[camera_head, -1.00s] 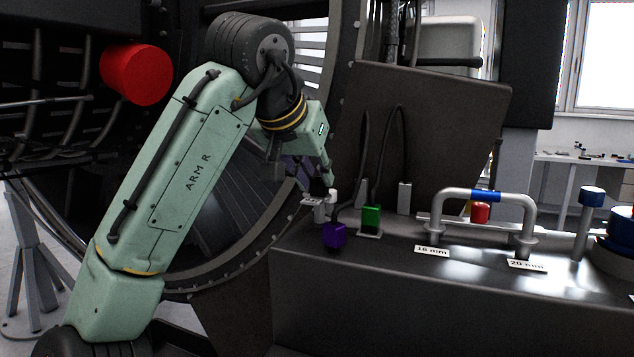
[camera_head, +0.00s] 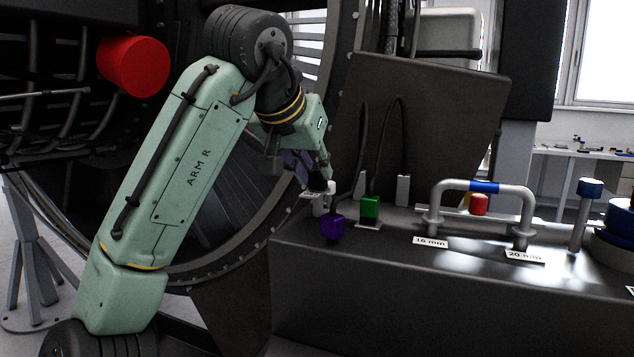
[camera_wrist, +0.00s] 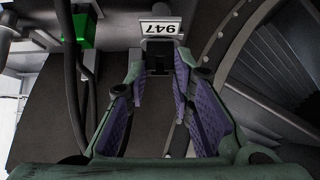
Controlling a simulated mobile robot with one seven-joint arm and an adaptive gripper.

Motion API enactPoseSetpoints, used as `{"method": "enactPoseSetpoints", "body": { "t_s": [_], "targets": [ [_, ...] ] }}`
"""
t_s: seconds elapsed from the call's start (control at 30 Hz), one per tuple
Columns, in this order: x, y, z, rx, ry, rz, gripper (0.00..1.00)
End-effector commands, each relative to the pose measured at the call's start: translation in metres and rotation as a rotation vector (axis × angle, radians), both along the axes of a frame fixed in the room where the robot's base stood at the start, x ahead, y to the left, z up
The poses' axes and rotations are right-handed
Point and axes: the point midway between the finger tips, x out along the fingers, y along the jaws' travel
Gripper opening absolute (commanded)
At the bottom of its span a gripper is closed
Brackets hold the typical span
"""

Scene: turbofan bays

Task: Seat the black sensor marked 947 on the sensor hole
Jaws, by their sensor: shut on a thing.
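My gripper (camera_wrist: 160,75) has purple-padded fingers and is shut on a small black block, the black sensor (camera_wrist: 159,62), seen between the fingertips in the wrist view. A white plate marked 947 (camera_wrist: 159,27) sits right at its far end and reads upside down. In the head view my gripper (camera_head: 319,180) is at the left end of the dark bench, beside a pale post (camera_head: 331,188). The sensor is small and dark there. I cannot pick out the sensor hole, nor tell whether the sensor touches the fixture.
A purple block (camera_head: 333,228) and a green block (camera_head: 369,207) with cables stand close to my gripper. A dark panel (camera_head: 430,120) rises behind. A grey pipe with a blue band (camera_head: 484,187) and a red knob (camera_head: 479,204) stand right. The engine ring is left.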

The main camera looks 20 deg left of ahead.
Motion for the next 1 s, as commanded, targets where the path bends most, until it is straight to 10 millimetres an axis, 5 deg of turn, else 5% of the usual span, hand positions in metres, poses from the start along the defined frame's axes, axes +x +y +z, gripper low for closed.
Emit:
{"method": "enactPoseSetpoints", "body": {
  "t_s": [1.0],
  "targets": [
    [0.0001, 0.0000, -0.0087, -0.001, -0.001, -0.001, 0.00]
  ]
}}
